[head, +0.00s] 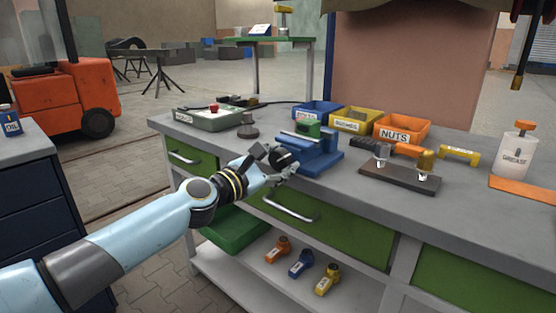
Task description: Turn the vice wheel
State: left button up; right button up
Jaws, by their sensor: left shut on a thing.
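The blue vice (322,160) stands at the front edge of the grey workbench, with a green block (308,128) in its jaws. The dark vice wheel (284,158) is on the vice's left side, partly hidden by my fingers. My left gripper (278,163) reaches in from the left and is shut on the wheel. How far the wheel is turned cannot be told. My right gripper is not in view.
Behind the vice are bins of blue (318,112), yellow (356,120) and orange (402,130). A dark tool stand (400,178) is to the right, a grey-green box (209,119) to the left. A drawer handle (290,207) juts out below the vice.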

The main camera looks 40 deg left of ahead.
pick_arm(q)
jog(key=n, duration=0.4)
jog(key=shift+n, duration=0.3)
jog(key=n, duration=0.3)
jog(key=shift+a+n+p, duration=0.15)
jog(key=shift+n+p, duration=0.15)
jog(key=shift+p, duration=0.05)
jog(key=n, duration=0.3)
jog(key=shift+n, duration=0.3)
jog(key=shift+a+n+p, duration=0.15)
jog(key=shift+n+p, duration=0.15)
jog(key=shift+n, duration=1.7)
jog(key=o, duration=1.2)
